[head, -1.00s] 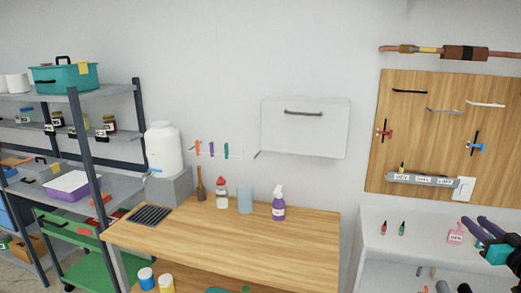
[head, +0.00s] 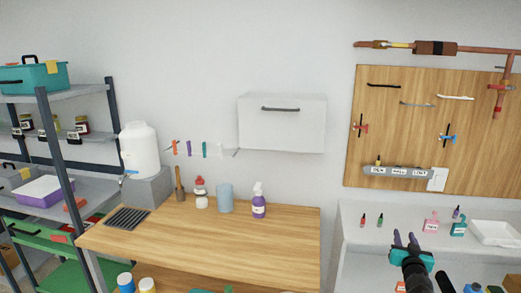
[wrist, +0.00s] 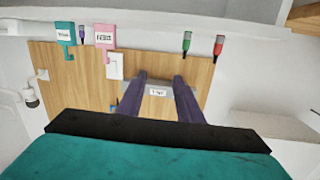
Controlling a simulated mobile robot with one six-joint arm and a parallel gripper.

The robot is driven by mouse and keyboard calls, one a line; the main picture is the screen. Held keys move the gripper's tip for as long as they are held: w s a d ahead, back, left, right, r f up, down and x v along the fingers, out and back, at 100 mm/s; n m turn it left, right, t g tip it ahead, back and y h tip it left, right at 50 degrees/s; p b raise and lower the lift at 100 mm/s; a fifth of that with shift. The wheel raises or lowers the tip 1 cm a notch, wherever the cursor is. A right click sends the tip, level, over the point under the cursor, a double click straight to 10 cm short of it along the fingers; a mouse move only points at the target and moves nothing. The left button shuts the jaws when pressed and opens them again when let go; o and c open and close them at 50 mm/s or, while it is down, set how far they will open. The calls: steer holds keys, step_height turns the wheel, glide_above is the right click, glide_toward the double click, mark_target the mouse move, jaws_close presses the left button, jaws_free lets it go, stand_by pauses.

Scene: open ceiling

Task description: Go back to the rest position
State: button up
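My gripper (head: 404,238) has purple fingers on a teal body and shows at the lower right of the head view, in front of the white shelf unit (head: 350,236). In the wrist view, the two fingers (wrist: 161,80) stand apart with nothing between them, so it is open and empty. Beyond them the wrist view shows the wooden pegboard (wrist: 197,88) and a grey labelled strip (wrist: 158,92).
A white cabinet (head: 282,125) hangs above.

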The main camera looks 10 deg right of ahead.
steer(key=a+f+g, duration=0.3)
steer(key=a+f, duration=0.2)
steer(key=f, duration=0.4)
steer(key=a+f+g, duration=0.2)
steer(key=a+f, duration=0.2)
steer(key=f, duration=0.6)
steer(key=s+a+f+g+y+b, duration=0.1)
steer(key=s+a+f+g+y, duration=0.2)
steer(key=a+f, duration=0.55)
steer(key=s+a+f+g, duration=0.3)
steer(key=s+a+f, duration=0.3)
steer(key=f, duration=0.4)
steer(key=s+a+f+n+g+y, duration=0.2)
steer(key=s+a+f+g, duration=0.3)
steer(key=s+a, duration=0.7)
steer(key=s+a+f+n+g+y+b, duration=0.1)
steer(key=s+a+f+n+g+y, duration=0.2)
steer(key=s+a+f, duration=0.4)
steer(key=s+a+n+g, duration=0.1)
steer(key=s+a, duration=0.5)
steer(key=s, duration=0.1)
steer(key=shift+s+a+n+g, duration=0.15)
steer(key=shift+s+n+g, duration=0.15)
steer(key=shift+s+g, duration=0.1)
steer(key=shift+w+f, duration=0.1)
steer(key=shift+w, duration=0.05)
